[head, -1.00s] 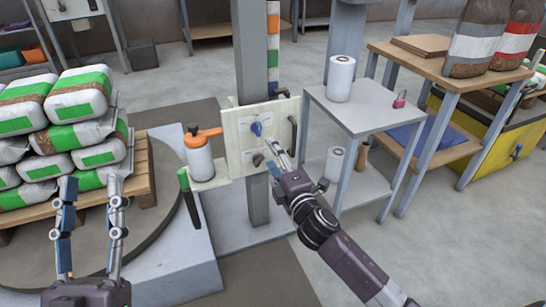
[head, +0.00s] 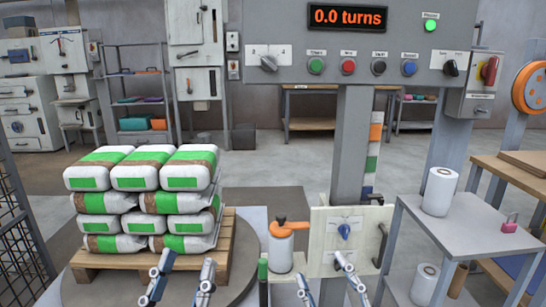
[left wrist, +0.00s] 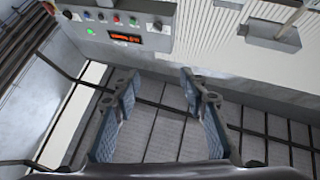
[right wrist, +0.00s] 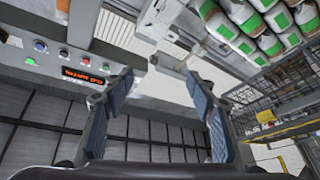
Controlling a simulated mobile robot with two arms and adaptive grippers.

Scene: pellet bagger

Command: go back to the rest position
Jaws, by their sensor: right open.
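My left gripper (head: 183,268) is low in the head view, in front of the pallet (head: 226,262). Its two fingers stand apart with nothing between them, as the left wrist view (left wrist: 159,78) also shows. My right gripper (head: 329,284) is at the bottom edge of the head view, in front of the white panel (head: 318,228) with the blue knob (head: 344,230). It is open and empty, also in the right wrist view (right wrist: 158,78), and clear of the knob.
Stacked white and green bags (head: 136,178) lie on the pallet at left. A grey side table (head: 480,225) with a white roll (head: 439,190) is at right. The control box above has a display (head: 348,16) reading "0.0 turns".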

